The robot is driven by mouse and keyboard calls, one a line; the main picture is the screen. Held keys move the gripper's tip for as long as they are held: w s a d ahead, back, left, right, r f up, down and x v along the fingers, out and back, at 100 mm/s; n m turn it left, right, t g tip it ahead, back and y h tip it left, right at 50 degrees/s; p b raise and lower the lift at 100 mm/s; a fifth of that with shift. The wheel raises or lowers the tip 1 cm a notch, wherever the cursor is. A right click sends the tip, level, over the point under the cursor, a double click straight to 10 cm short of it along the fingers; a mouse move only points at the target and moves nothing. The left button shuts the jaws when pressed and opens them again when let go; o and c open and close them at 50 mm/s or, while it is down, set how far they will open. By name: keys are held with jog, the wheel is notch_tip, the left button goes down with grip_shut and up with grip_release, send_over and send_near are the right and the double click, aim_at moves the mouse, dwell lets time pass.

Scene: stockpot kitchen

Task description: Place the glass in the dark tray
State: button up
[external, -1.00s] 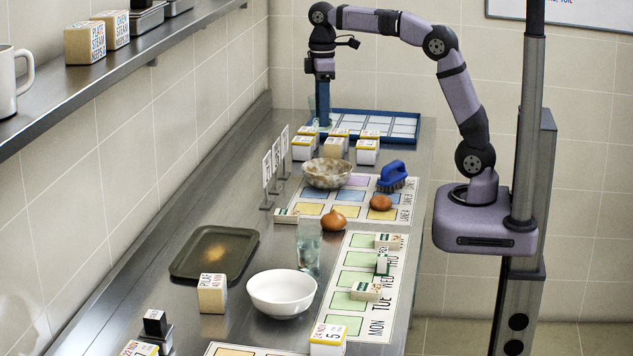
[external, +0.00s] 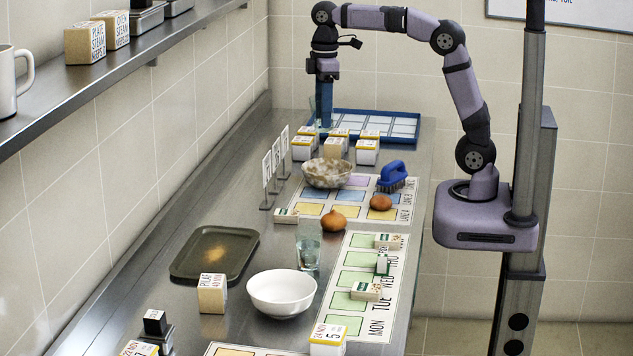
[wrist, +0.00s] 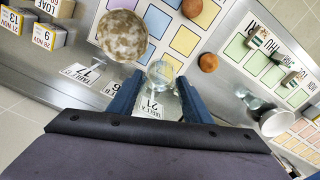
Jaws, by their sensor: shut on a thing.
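My gripper (wrist: 155,95) is shut on a clear glass (wrist: 160,73), whose round rim shows between the blue fingers in the wrist view. In the external view my gripper (external: 324,104) hangs above the far part of the counter, and its fingers mostly hide the held glass. The dark tray (external: 188,272) lies flat and empty on the counter at the left, well toward the camera from my gripper; I do not see it in the wrist view. A second clear glass (external: 308,247) stands upright beside the white bowl (external: 282,293).
A speckled bowl (external: 326,173), onions (external: 334,220), a blue brush (external: 394,174) and several labelled blocks (external: 335,147) lie between my gripper and the tray. Upright table signs (external: 272,172) stand along the wall side. A labelled block (external: 212,294) stands just in front of the tray.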

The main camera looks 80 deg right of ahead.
jog(key=w+a+f+n+p, duration=0.15)
jog(key=a+p, duration=0.25)
jog(key=a, duration=0.4)
jog(key=a+f+n+p, duration=0.3)
jog(key=a+p, duration=0.1)
jog(key=a, duration=0.3)
jog(key=m+t+p, duration=0.1)
jog(key=m+p, duration=0.2)
jog(key=m, duration=0.1)
send_over(236, 244)
notch_tip(236, 244, down, 4)
jog(key=shift+a+r+m, duration=0.1)
jog(key=shift+m, duration=0.15)
jog(key=shift+f+p, duration=1.45)
jog(key=shift+f, duration=3.55)
